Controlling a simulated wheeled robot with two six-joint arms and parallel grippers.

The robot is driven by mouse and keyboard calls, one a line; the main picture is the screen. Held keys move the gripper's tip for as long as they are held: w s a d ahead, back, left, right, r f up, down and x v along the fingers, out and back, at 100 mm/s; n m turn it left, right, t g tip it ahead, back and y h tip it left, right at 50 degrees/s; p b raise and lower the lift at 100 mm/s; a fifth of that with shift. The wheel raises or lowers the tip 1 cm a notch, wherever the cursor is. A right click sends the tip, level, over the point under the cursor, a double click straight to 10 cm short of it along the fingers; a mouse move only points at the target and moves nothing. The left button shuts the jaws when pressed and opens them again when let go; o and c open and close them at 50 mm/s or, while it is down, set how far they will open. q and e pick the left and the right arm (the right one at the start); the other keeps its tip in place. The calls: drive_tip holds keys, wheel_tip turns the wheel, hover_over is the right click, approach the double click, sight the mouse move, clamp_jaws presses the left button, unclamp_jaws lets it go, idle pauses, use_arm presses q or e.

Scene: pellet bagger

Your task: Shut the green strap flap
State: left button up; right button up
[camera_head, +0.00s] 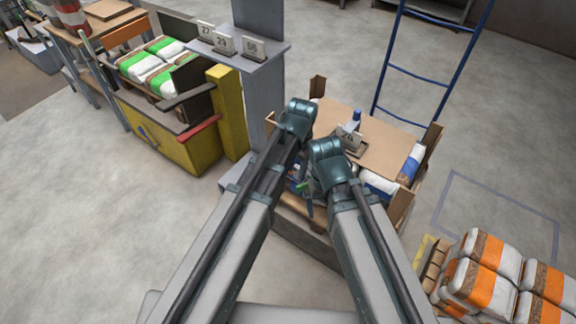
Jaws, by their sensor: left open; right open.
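A small green piece (300,187) shows in the gap between my two arms, at the near left side of a crate. It is too small and too covered to tell whether it is the strap flap or how far it stands open. My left gripper (298,118) is open, above the left edge of the crate and behind the green piece. My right gripper (325,155) is open, close to the right of the green piece. My arms hide much of this area, and I cannot tell whether either gripper touches anything.
The crate's cardboard top (380,140) carries a number sign (348,136). A grey post (262,85) with a sign shelf stands behind. Orange-banded bags (480,285) lie front right. A blue ladder frame (418,75) stands behind. The left floor is clear.

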use_arm(q)
drive_tip(key=s+a+r+n+p, duration=0.2)
drive_tip(key=s+r+p, duration=0.4)
drive_tip(key=s+r, duration=0.1)
drive_tip(key=shift+s+n+y, duration=0.3)
drive_tip(key=shift+s+n, duration=0.1)
drive_tip(key=m+h+b, duration=0.1)
drive_tip(key=m+b, duration=0.6)
drive_tip(key=b, duration=0.6)
hover_over(298, 186)
wheel_tip(298, 186, down, 13)
drive_tip(key=shift+r, duration=0.2)
wheel_tip(298, 186, down, 14)
drive_tip(key=b, duration=1.3)
drive_tip(key=shift+r, duration=0.1)
